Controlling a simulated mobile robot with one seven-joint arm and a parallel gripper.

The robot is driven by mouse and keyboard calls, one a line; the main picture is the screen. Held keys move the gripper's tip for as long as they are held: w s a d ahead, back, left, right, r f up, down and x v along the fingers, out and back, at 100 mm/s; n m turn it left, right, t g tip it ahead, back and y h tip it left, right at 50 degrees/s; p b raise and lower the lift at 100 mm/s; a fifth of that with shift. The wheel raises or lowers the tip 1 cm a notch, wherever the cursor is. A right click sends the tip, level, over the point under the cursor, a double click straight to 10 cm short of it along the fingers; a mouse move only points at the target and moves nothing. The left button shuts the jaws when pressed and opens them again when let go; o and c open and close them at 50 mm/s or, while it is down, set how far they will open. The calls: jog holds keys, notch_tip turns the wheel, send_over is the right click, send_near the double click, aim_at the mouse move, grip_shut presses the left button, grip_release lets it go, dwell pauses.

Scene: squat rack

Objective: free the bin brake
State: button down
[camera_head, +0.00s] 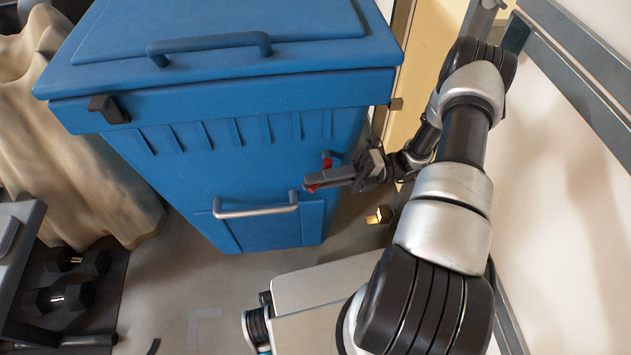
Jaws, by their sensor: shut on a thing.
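The blue bin (275,165) stands upright with its lid closed. A silver bar handle (255,211) crosses a panel low on its front. My gripper (316,175) is at the right part of the bin's front, just right of and slightly above the bar's right end. Red patches show at its fingers. It is shut on a small part there, mostly hidden by the fingers; I cannot tell its shape or whether it is the brake. The bin's wheels are not visible.
The lid has a blue handle (208,43), and a black block (109,108) sits at the front left corner. Dumbbells (62,297) lie on a dark mat at lower left. A wall (580,160) is close on the right. The floor (180,290) before the bin is mostly clear.

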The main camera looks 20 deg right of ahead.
jog(key=shift+d+n+g, duration=0.2)
jog(key=shift+n+g, duration=0.1)
jog(key=shift+g, duration=0.4)
jog(key=c, duration=1.7)
grip_release()
jog(key=shift+c, duration=0.2)
jog(key=w+d+f, duration=0.1)
jog(key=d, duration=1)
jog(key=shift+w+d+f, duration=0.15)
jog(key=shift+d+f, duration=0.2)
jog(key=shift+d, duration=0.05)
